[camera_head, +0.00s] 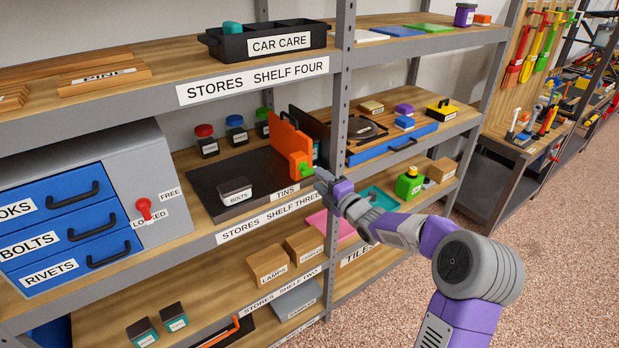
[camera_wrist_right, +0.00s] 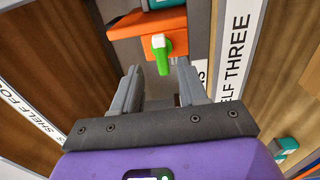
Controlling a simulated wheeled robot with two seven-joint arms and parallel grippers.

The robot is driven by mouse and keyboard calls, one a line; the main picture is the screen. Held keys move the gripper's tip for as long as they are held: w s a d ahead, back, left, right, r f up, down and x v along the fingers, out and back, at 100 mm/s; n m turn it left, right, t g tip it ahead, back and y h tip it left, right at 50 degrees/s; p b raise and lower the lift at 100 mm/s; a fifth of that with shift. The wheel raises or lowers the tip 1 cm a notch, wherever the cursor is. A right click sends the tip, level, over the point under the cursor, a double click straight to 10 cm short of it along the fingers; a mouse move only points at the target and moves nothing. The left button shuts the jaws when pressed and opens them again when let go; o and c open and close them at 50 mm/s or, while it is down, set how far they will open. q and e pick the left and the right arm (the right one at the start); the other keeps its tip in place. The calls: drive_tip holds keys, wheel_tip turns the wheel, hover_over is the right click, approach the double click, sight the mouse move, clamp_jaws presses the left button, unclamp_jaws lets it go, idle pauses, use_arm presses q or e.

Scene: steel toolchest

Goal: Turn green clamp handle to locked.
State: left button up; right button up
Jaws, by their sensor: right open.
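The green clamp handle (camera_head: 304,170) sits on the front of an orange clamp (camera_head: 289,143) on shelf three, by the shelf's upright. In the right wrist view the green handle (camera_wrist_right: 163,53) sits on the orange part (camera_wrist_right: 146,22), its long end pointing down towards my fingers. My right gripper (camera_head: 318,175) is just to the right of the handle in the head view. In the wrist view the gripper (camera_wrist_right: 159,68) is open, a finger on each side of the handle's line; contact cannot be told. No lock label shows beside the green handle. My left gripper is out of view.
The grey upright (camera_head: 341,100) stands close to my right gripper. A dark tray (camera_head: 240,165) with a bolts box (camera_head: 235,191) lies left of the clamp. A grey cabinet (camera_head: 150,165) carries a red handle (camera_head: 144,209) beside FREE and LOCKED labels. Open floor is at right.

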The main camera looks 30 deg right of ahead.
sight(311, 173)
drive_tip(key=w, duration=0.6)
drive_tip(key=shift+a+f, duration=0.1)
drive_tip(key=shift+a, duration=0.15)
clamp_jaws()
